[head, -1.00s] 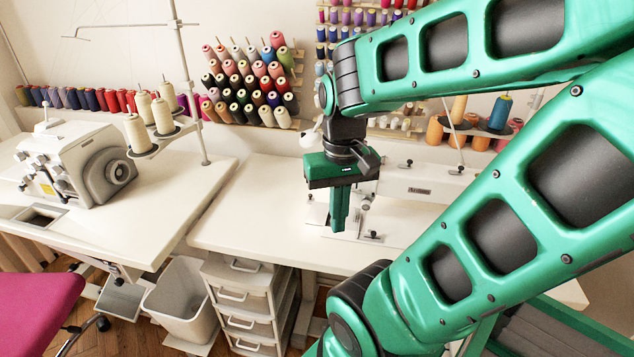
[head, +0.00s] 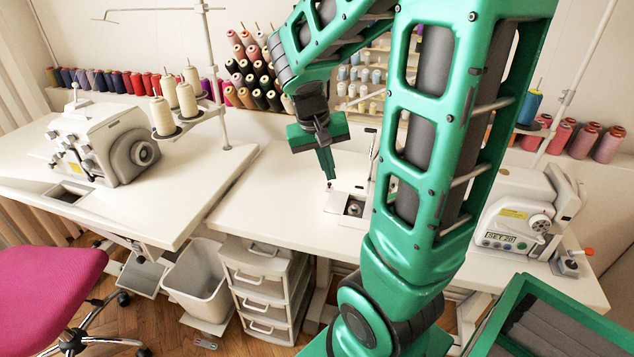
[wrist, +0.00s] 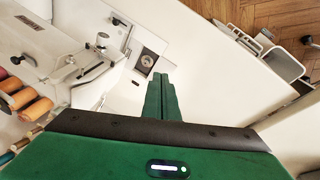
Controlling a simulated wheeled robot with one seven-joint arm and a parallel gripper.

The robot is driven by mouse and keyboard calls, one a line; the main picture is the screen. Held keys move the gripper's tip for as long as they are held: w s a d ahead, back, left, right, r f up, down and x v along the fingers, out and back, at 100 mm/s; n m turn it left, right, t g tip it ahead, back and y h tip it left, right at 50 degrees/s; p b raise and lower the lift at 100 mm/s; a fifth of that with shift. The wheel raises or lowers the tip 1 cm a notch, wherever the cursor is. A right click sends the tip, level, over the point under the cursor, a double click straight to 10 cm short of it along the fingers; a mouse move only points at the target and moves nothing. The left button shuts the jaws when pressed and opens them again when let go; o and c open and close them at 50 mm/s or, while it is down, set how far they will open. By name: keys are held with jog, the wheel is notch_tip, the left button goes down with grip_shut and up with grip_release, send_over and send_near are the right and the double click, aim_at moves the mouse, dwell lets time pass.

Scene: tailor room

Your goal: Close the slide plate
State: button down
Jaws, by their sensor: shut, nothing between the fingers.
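My gripper (head: 330,180) is shut, fingers together and pointing down, over the white table at the left end of the sewing machine bed. In the wrist view, the shut green fingers (wrist: 162,77) are empty and appear close to a small square opening (wrist: 147,61) in the bed. A dark round part shows inside this opening. The opening also shows in the head view (head: 354,208), a little right of and nearer than the fingertips. The slide plate's outline is too small to make out; I cannot tell whether the fingertips touch anything.
My arm hides the middle of the sewing machine (head: 520,215). An overlock machine (head: 105,145) stands on the left table. Thread cones line the back wall. The table (head: 265,215) left of my gripper is clear. A bin (head: 200,285) and drawers (head: 265,290) stand below.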

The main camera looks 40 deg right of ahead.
aim_at(335, 197)
jog(key=w+d+f+t+h, duration=0.1)
jog(key=w+f+h, duration=0.35)
jog(key=w, duration=0.85)
jog(key=shift+y, duration=0.85)
jog(key=x, duration=1)
jog(key=shift+a+f, duration=0.15)
jog(key=shift+f, duration=0.05)
jog(key=shift+s+d+f, duration=0.2)
jog(key=shift+d+f, duration=0.05)
jog(key=shift+d, duration=0.25)
jog(key=shift+s+d+f, duration=0.2)
jog(key=shift+s+d, duration=0.05)
jog(key=shift+d, duration=0.2)
jog(key=shift+s+d+f, duration=0.25)
jog(key=shift+s+d, duration=0.2)
jog(key=shift+d, duration=0.3)
